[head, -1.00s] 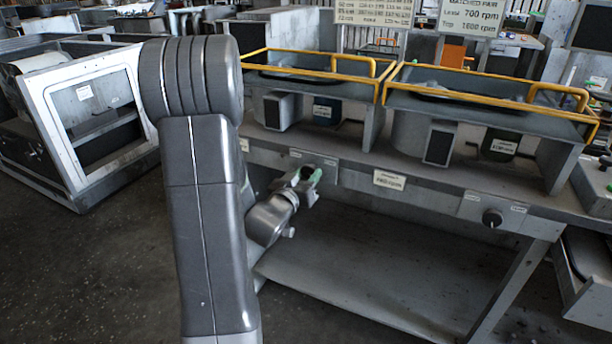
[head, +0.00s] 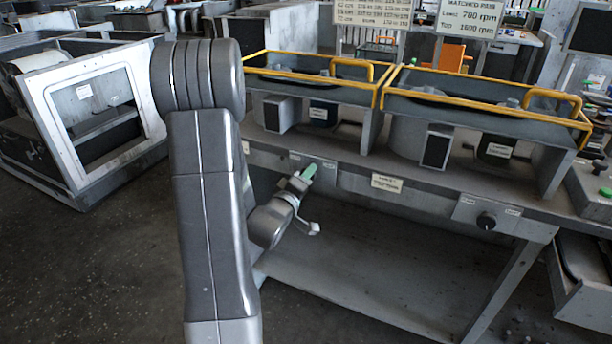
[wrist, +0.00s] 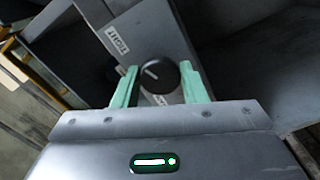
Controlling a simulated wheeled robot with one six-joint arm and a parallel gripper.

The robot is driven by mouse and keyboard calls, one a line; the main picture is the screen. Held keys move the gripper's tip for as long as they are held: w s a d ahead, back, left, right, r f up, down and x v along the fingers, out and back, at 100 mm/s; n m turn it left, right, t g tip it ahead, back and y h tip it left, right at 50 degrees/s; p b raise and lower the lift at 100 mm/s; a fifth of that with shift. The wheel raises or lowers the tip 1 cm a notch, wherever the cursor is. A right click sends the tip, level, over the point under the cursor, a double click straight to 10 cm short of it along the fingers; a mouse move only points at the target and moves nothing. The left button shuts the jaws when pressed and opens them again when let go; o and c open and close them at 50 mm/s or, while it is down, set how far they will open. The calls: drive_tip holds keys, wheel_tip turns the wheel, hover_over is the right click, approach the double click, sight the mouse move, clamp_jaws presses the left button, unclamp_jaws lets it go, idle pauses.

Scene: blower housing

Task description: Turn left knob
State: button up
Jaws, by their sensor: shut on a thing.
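The left knob (wrist: 160,76) is round and black with a pale pointer line. In the wrist view it sits between the two green fingers of my gripper (wrist: 160,88), on a grey panel with a small white label. My gripper is shut on this knob. In the head view my gripper (head: 304,176) is at the bench's front rail, left of centre, and hides the knob there. The right knob (head: 486,222) is black and sits free on its own plate farther right.
Two blower housings with yellow rails (head: 316,78) (head: 486,103) stand on the bench above the front rail. A white label (head: 386,183) is between the knob plates. A lower shelf (head: 370,290) runs underneath. A grey cabinet (head: 85,110) stands at left, with open floor before it.

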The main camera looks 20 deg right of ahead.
drive_tip(key=shift+n+p, duration=1.3)
drive_tip(key=shift+n, duration=2.6)
drive_tip(key=o, duration=1)
drive_tip(key=shift+c, duration=0.2)
drive_tip(key=v, duration=1.4)
drive_tip(key=shift+b, duration=0.3)
drive_tip(key=shift+d, duration=0.1)
